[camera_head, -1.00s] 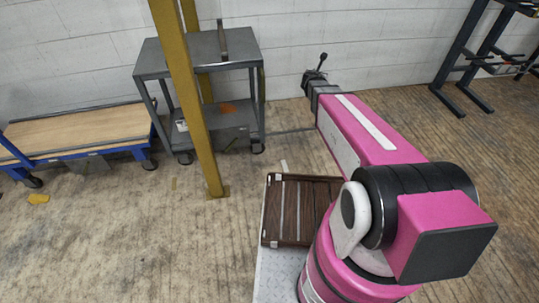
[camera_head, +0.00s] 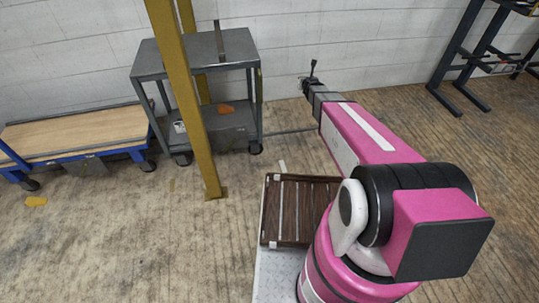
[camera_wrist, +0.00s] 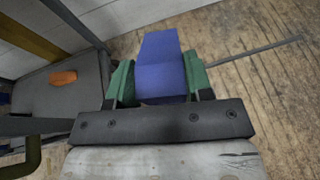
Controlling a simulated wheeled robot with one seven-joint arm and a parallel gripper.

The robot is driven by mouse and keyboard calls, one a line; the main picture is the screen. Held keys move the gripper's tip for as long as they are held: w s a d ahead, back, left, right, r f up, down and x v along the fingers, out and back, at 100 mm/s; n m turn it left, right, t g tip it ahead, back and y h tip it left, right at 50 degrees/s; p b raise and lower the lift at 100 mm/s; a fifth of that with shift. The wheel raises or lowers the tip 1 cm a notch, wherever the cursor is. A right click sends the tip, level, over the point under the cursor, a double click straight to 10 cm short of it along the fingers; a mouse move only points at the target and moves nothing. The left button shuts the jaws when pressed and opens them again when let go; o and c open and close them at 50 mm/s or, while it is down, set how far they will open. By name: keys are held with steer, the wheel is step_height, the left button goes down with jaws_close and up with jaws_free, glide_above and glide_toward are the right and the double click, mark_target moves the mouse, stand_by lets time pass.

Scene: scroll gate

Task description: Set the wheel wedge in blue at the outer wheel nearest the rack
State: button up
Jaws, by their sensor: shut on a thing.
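The blue wheel wedge (camera_wrist: 162,66) sits between the green-padded fingers of my gripper (camera_wrist: 162,84) in the wrist view. My gripper is shut on it and points ahead over bare floor. In the head view my gripper (camera_head: 310,78) is at the far end of my arm, right of the grey cart (camera_head: 197,90); the wedge cannot be made out there. The cart's front right wheel (camera_head: 256,148) and front left wheel (camera_head: 183,158) rest on the floor. The dark rack (camera_head: 466,60) stands at the upper right, against the wall.
An orange wedge (camera_head: 226,109) lies on the cart's lower shelf, also visible in the wrist view (camera_wrist: 63,78). A yellow post (camera_head: 185,95) stands before the cart. A thin bar (camera_wrist: 245,55) lies near the wedge.

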steer(key=shift+w+a+f, duration=0.1)
steer(key=shift+w+f, duration=0.05)
steer(key=shift+f, duration=0.05)
